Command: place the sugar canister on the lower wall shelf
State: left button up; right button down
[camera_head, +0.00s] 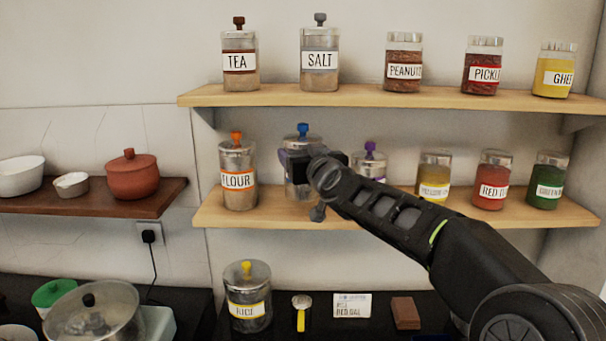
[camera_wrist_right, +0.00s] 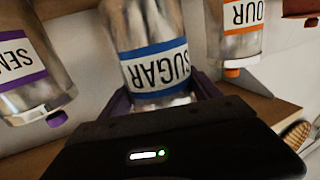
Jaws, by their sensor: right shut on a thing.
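The sugar canister (camera_head: 301,186) is a clear and metal jar with a blue knob, at the lower wall shelf (camera_head: 400,207) between the flour canister (camera_head: 238,178) and a purple-knobbed canister (camera_head: 369,164). Its blue-banded SUGAR label (camera_wrist_right: 156,70) shows upside down in the right wrist view. My right gripper (camera_head: 309,163) is shut on the sugar canister near its top. The arm hides part of the canister in the head view, so I cannot tell whether its base touches the shelf. My left gripper is not in view.
Tea, salt (camera_head: 320,62), peanuts, pickle and ghee jars stand on the upper shelf (camera_head: 290,96) above. Yellow, red and green jars (camera_head: 547,182) stand farther right on the lower shelf. A rice canister (camera_head: 248,300) is on the dark counter below.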

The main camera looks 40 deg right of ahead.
jog(key=shift+r, duration=0.1)
notch_tip(320, 180, down, 3)
jog(key=b, duration=0.3)
jog(key=shift+f, duration=0.2)
jog(key=shift+w+f, duration=0.1)
jog(key=shift+f, duration=0.15)
jog(key=shift+d+r, duration=0.1)
jog(key=shift+d, duration=0.05)
jog(key=shift+f, duration=0.2)
jog(key=shift+c, duration=0.7)
grip_release()
jog(key=shift+f, duration=0.1)
